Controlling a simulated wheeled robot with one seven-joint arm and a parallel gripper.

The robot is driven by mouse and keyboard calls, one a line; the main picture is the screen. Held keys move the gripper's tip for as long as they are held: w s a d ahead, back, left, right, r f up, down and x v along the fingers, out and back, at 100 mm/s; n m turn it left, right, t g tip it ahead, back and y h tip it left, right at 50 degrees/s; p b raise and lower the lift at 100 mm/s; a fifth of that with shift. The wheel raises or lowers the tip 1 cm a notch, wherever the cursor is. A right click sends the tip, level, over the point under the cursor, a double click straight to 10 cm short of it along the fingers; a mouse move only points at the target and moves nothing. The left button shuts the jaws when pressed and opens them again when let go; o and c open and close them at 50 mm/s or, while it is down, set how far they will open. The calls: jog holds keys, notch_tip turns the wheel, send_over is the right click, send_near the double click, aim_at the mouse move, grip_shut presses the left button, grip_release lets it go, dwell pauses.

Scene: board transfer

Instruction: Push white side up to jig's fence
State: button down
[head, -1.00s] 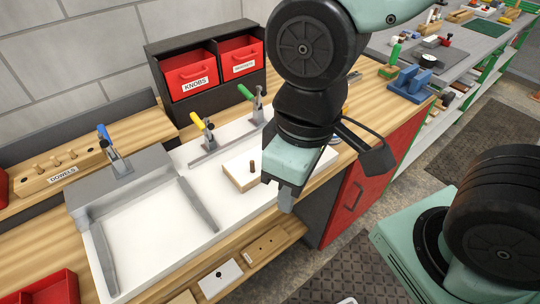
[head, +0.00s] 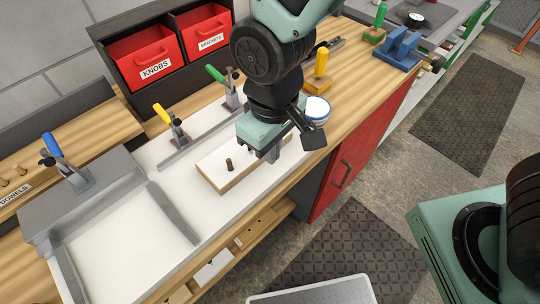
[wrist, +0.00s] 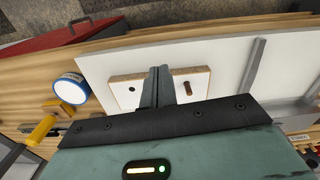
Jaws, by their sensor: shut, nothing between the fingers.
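The white side (head: 215,177) is a flat board with a white top and wood-coloured edges. It lies on the white jig bed, with a brown dowel upright near its left end; a dark hole shows near its other end in the wrist view (wrist: 126,92). The jig's fence (head: 205,140) is a grey bar behind the board, with a strip of white bed between them. My gripper (head: 272,154) is shut and empty, pointing down at the middle of the board's near long edge. In the wrist view its fingers (wrist: 158,75) hide the board's middle. I cannot tell whether they touch it.
Yellow-handled (head: 174,128) and green-handled (head: 229,92) clamps stand along the fence. A grey frame (head: 173,212) is to the left. A round blue-and-white container (wrist: 71,88) and a yellow-handled tool (head: 321,65) lie to the right. Red bins (head: 150,58) stand behind.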

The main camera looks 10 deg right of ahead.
aim_at(238, 154)
notch_tip(238, 154, down, 10)
jog(key=shift+s+r+p, duration=0.1)
jog(key=shift+r+p, duration=0.15)
jog(key=shift+p, duration=0.25)
jog(key=w+a+p, duration=0.1)
jog(key=w+a, duration=0.1)
jog(key=shift+w, duration=0.3)
jog(key=shift+w+a+p, duration=0.3)
jog(key=shift+p, duration=0.05)
jog(key=w+a, duration=0.4)
jog(key=shift+w, duration=0.35)
jog(key=shift+s+d, duration=0.1)
jog(key=shift+d, duration=0.05)
